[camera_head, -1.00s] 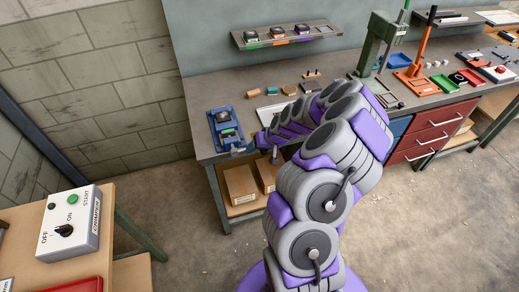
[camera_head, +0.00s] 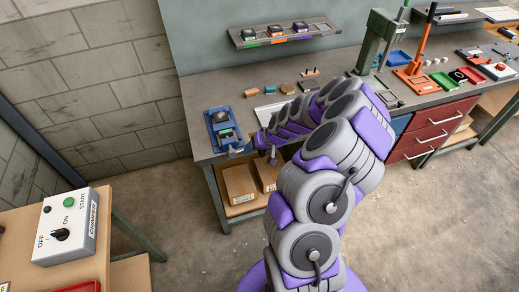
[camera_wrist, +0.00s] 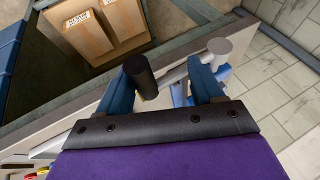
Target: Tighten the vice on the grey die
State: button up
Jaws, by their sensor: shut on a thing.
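The blue vice (camera_head: 212,122) stands on the left end of the grey workbench. A small grey piece with a green patch, likely the grey die (camera_head: 226,132), sits between its jaws; its contact with them is too small to judge. My gripper (camera_wrist: 180,65) is at the bench's front edge, in front of the vice. Its two blue fingers are on either side of a grey bar, the vice's handle (camera_wrist: 175,77), and are shut on it. In the head view my arm partly hides the gripper. A bit of the blue vice also shows between the fingers in the wrist view (camera_wrist: 180,94).
Cardboard boxes (camera_head: 239,184) stand on the shelf below the bench. Small blocks (camera_head: 271,90) lie right of the vice. A wall shelf (camera_head: 285,35) holds several dies. A green press (camera_head: 377,40) stands farther right. A control box (camera_head: 67,228) sits on the near left table.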

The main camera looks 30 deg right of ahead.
jog(key=p+v, duration=0.1)
jog(key=v, duration=1.6)
jog(key=shift+s, duration=0.2)
jog(key=s+a+r+n+g+b, duration=0.1)
jog(key=s+a+r+n+g, duration=0.2)
jog(key=a, duration=0.7)
jog(key=s+a+r+n+g, duration=0.1)
jog(key=s+a+r, duration=0.25)
jog(key=a, duration=0.75)
jog(key=s+a+g+h+b, duration=0.1)
jog(key=s+a, duration=0.2)
jog(key=s, duration=0.7)
jog(key=s+a+g+h+b, duration=0.1)
jog(key=s+a+g, duration=0.1)
jog(key=s, duration=0.8)
jog(key=shift+a+r+h, duration=0.3)
jog(key=shift+a+r, duration=0.15)
